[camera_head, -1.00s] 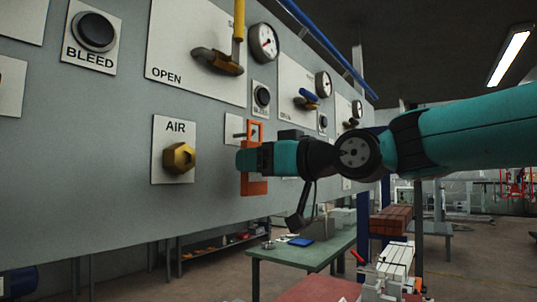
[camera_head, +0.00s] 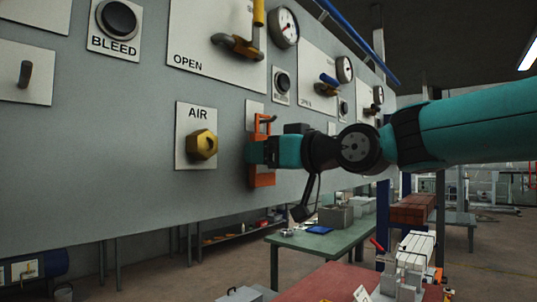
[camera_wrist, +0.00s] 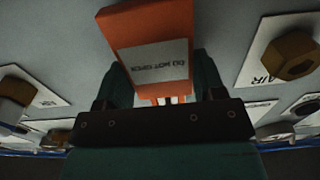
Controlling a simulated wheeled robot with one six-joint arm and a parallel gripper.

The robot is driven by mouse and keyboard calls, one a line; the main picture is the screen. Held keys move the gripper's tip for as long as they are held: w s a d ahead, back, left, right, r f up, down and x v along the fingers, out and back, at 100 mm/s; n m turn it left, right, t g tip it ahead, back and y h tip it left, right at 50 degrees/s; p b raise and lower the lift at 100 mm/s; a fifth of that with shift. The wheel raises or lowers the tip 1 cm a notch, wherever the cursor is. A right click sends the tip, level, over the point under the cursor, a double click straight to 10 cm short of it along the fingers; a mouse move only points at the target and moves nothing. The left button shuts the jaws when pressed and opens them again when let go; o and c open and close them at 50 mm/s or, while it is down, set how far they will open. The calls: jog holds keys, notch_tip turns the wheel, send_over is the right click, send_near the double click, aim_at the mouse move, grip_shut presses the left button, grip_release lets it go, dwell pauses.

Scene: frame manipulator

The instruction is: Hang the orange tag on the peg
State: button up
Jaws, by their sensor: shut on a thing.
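The orange tag (camera_head: 262,180) hangs upright in my gripper (camera_head: 257,152), close to the grey panel. My gripper is shut on the tag's middle. In the wrist view the tag (camera_wrist: 143,27) shows a pale label reading upside down, between the two dark fingers of my gripper (camera_wrist: 155,86). The tag's open top frame overlaps a small pale plate (camera_head: 254,108) right of the AIR knob. A short dark peg (camera_head: 267,119) shows at that top frame; I cannot tell whether it passes through the opening. The peg cannot be made out in the wrist view.
The brass AIR knob (camera_head: 203,144) sticks out left of my gripper. A yellow-handled valve (camera_head: 238,44) and a gauge (camera_head: 284,27) are above. Another plate with a peg (camera_head: 26,73) is at far left. A green table (camera_head: 325,243) stands below.

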dwell(0.3)
jog(key=o, duration=1.1)
jog(key=b+v, duration=0.8)
jog(key=v, duration=0.8)
jog(key=s+f+m+g+h, duration=0.1)
jog(key=s+f+g+h, duration=0.15)
jog(key=f, duration=0.75)
jog(key=s+f+m+g+h, duration=0.2)
jog(key=s+f, duration=0.1)
jog(key=f, duration=0.7)
jog(key=s+d+f+g+h, duration=0.2)
jog(key=s+f+g, duration=0.1)
jog(key=s+f, duration=0.4)
jog(key=s+d+f+g+h, duration=0.2)
jog(key=s+f+g+h, duration=0.1)
jog(key=s+f, duration=0.4)
notch_tip(320, 180, down, 3)
jog(key=shift+s+d+f, duration=0.2)
jog(key=shift+f, duration=0.05)
jog(key=shift+g+h, duration=0.25)
